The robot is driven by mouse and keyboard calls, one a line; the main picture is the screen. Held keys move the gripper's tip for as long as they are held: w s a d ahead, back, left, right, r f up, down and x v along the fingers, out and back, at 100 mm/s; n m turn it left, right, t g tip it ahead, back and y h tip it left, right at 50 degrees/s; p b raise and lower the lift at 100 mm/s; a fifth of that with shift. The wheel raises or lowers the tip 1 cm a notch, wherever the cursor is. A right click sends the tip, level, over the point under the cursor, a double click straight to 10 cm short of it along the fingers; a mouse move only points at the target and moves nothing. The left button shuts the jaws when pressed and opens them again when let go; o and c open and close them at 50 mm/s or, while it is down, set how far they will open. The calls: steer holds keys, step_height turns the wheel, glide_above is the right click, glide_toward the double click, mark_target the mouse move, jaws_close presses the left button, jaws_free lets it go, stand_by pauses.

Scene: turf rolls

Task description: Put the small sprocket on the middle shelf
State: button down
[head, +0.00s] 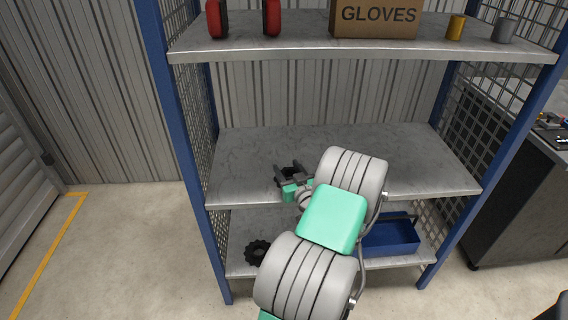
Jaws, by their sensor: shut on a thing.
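The middle shelf (250,150) is a bare grey metal board in a blue-posted rack. My gripper (289,174) is over the front part of this shelf, left of its middle, with my arm reaching up from the bottom of the view. Its jaws are shut on a small dark thing, which looks like the small sprocket (290,168). It is partly hidden by the fingers, and I cannot tell whether it touches the shelf. Another black toothed sprocket (257,252) lies on the lower shelf at the left.
The top shelf (350,48) holds a gloves box (376,17), two red-and-black things and two small cylinders. A blue bin (391,238) is on the lower shelf (240,268), partly behind my arm. Blue posts and mesh sides bound the rack. The middle shelf is otherwise clear.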

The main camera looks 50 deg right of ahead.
steer(key=x, duration=0.3)
steer(key=shift+w+d+r, duration=0.1)
steer(key=shift+w+r, duration=0.1)
steer(key=shift+s+f, duration=0.1)
steer(key=shift+f, duration=0.25)
steer(key=shift+f, duration=0.25)
steer(key=c, duration=0.6)
jaws_free()
steer(key=shift+o, duration=0.2)
steer(key=shift+r, duration=0.25)
steer(key=v, duration=1.2)
steer(key=shift+b, duration=0.35)
